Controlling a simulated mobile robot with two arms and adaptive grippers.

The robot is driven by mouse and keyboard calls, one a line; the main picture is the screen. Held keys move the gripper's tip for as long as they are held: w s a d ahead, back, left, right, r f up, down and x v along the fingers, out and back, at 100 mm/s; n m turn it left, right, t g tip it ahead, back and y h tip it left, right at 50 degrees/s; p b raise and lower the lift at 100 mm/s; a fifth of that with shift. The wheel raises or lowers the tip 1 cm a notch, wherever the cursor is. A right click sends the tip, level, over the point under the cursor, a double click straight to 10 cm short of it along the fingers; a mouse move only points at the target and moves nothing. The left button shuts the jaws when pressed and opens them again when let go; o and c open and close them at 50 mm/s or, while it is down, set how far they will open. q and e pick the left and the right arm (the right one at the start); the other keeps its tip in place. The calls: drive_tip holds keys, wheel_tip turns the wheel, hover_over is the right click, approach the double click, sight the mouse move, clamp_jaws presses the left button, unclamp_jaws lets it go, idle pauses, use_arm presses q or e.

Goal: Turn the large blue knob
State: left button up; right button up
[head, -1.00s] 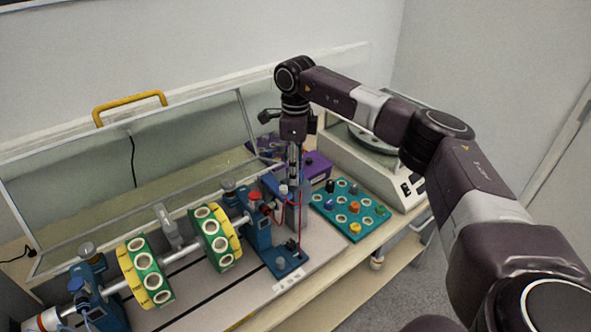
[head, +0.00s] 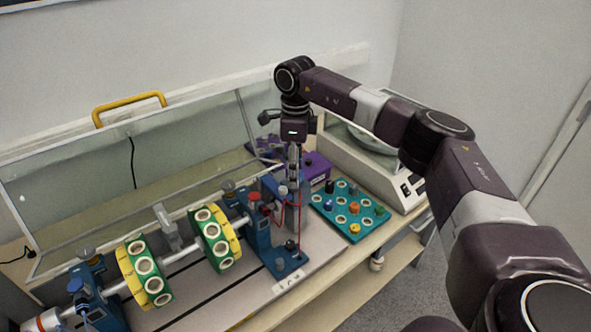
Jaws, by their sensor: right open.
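A teal panel (head: 333,225) carries several small knobs in different colours, among them a small blue one (head: 328,204). My right gripper (head: 293,176) points down over the right end of the rig, left of the teal panel and well away from the left stand. It is open, with its fingertips small and hard to see against the rig. I see nothing held in it. My left gripper is not in view.
The shaft bears two green and yellow discs (head: 145,270). A clear cover with a yellow handle (head: 130,103) stands open behind. A purple box (head: 318,168) and a white device (head: 375,165) stand at the back right. Red wires hang near my right gripper.

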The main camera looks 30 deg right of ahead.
wheel_tip(320, 180, up, 12)
idle(0.5)
idle(0.9)
